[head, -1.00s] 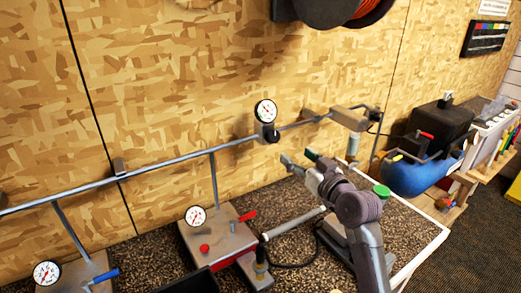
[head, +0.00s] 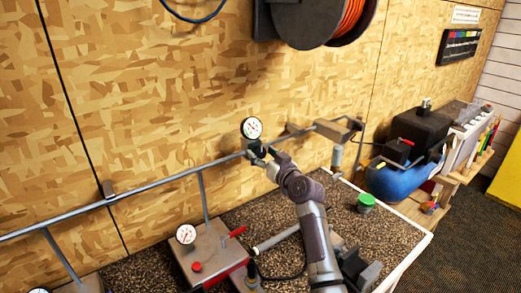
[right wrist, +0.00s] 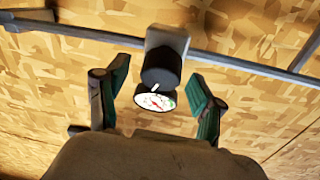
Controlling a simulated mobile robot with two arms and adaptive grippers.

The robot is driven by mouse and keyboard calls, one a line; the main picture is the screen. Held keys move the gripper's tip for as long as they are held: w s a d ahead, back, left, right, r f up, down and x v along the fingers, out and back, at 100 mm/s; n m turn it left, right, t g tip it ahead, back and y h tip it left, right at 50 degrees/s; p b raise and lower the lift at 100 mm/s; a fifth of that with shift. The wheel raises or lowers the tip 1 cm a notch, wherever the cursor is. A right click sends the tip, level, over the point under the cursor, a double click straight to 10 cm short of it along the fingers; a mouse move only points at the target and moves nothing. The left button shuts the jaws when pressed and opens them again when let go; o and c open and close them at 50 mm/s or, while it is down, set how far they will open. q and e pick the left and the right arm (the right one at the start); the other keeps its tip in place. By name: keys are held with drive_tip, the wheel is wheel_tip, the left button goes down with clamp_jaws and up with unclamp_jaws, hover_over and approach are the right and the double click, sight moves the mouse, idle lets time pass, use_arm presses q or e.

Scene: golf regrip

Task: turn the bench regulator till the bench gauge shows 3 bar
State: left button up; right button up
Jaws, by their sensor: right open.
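A round white gauge (head: 251,128) with a black rim sits at the regulator on the wall pipe above the bench; its reading is too small to make out. In the right wrist view the regulator has a grey body (right wrist: 166,38), a black knob (right wrist: 161,66) and the gauge face (right wrist: 155,101). My right gripper (head: 264,158) is at the regulator, just below the gauge. In its wrist view the open fingers (right wrist: 158,78) stand on either side of the knob, with gaps between them and it. My left gripper is not in view.
The grey pipe (head: 150,187) runs along the wooden wall. On the bench stand a grey box with another gauge (head: 186,234), a red lever (head: 235,233) and a green-lidded can (head: 366,202). A blue tank (head: 393,183) stands to the right. The speckled bench top around the can is clear.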

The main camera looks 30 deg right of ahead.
drive_tip(key=shift+w, duration=0.5)
drive_tip(key=c, duration=1.1)
drive_tip(key=n+y+b, duration=0.1)
drive_tip(key=n+b, duration=0.2)
drive_tip(key=b, duration=0.4)
drive_tip(key=shift+f+n+y, duration=0.15)
drive_tip(key=shift+n+y, duration=0.15)
drive_tip(key=shift+y, duration=0.1)
drive_tip(key=shift+c, duration=0.2)
drive_tip(key=shift+n+b, duration=0.3)
drive_tip(key=shift+n, duration=0.1)
drive_tip(key=shift+r, duration=0.2)
